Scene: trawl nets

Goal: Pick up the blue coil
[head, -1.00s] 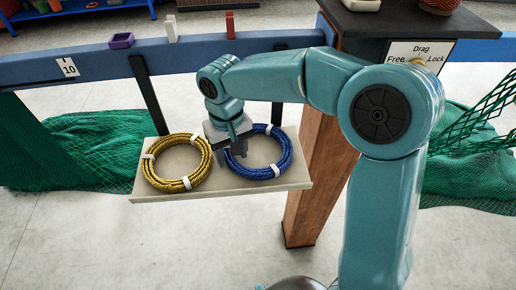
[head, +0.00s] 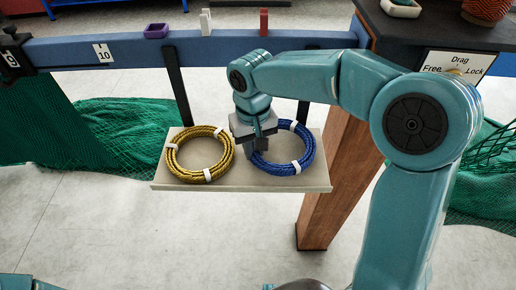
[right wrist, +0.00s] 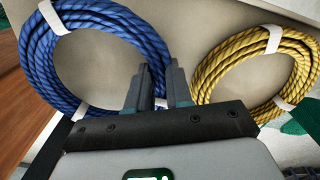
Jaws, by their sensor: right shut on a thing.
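The blue coil (head: 308,150) is a ring of rope with white bands. It lies on the right half of a pale hanging shelf (head: 240,185). My right gripper (head: 257,146) reaches down from above onto the coil's left side and is shut on its rope. In the right wrist view, the two fingers (right wrist: 158,82) stand at the edge of the blue coil (right wrist: 95,45), with the rope between them partly hidden. The coil appears to rest on the shelf. My left gripper is not in view.
A yellow coil (head: 174,163) lies close to the left of my right gripper on the same shelf. A wooden post (head: 333,180) stands to the right. Green netting (head: 115,135) lies on the floor.

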